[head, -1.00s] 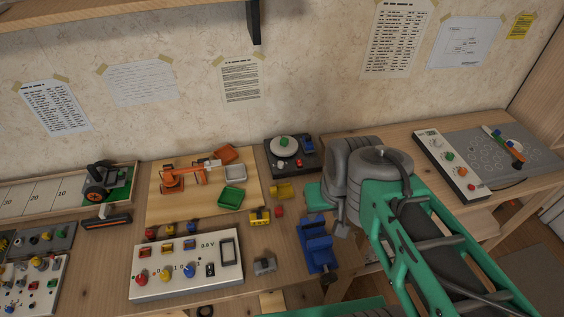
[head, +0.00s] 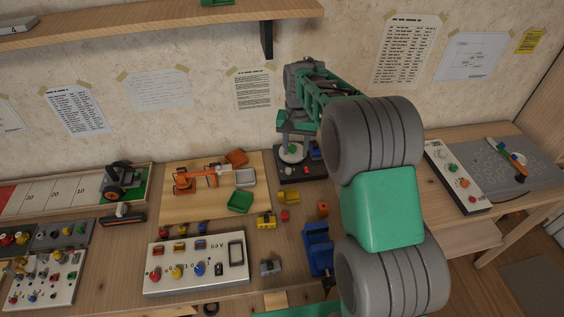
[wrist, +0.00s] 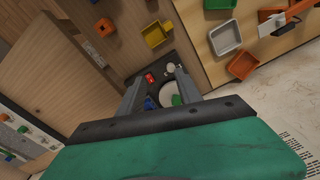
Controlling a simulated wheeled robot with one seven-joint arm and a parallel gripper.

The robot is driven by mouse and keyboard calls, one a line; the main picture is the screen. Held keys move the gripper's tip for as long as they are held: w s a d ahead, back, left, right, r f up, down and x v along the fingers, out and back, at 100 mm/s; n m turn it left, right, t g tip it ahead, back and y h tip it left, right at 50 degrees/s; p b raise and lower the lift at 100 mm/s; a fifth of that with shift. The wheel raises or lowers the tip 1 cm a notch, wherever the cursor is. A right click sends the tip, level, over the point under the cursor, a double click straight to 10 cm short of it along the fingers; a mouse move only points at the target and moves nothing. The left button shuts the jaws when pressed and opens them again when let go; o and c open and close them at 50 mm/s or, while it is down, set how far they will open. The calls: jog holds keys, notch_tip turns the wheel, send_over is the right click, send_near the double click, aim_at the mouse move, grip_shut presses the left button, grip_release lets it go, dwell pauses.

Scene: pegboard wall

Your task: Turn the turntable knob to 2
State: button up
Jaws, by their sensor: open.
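The turntable is a dark box (head: 288,178) with a pale round platter (head: 293,154), standing against the wall at the back of the table. A green piece lies on the platter; red and blue pieces sit on the box. In the wrist view, the platter (wrist: 168,88) shows between the fingers, with a small pale round part (wrist: 170,68), perhaps the knob, near the right fingertip. Its setting is too small to read. My gripper (wrist: 159,74) is open and empty, pointing down above the turntable. In the head view it is partly hidden by my arm.
An orange toy arm (head: 205,178) on a wooden board, with trays, stands left of the turntable. A yellow block (head: 265,221) and a blue vise (head: 318,246) are in front. A white control panel (head: 197,264) is front left. The wall is close behind.

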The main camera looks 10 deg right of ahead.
send_over(288, 169)
jog(key=shift+m+g, duration=0.3)
jog(key=shift+m, duration=0.1)
notch_tip(288, 169, down, 5)
jog(key=shift+s+d+f+p, duration=0.1)
jog(key=shift+f+p, duration=0.05)
jog(key=shift+p, duration=0.2)
notch_tip(288, 169, down, 8)
jog(key=shift+r+p, duration=0.2)
jog(key=shift+p, duration=0.55)
grip_shut()
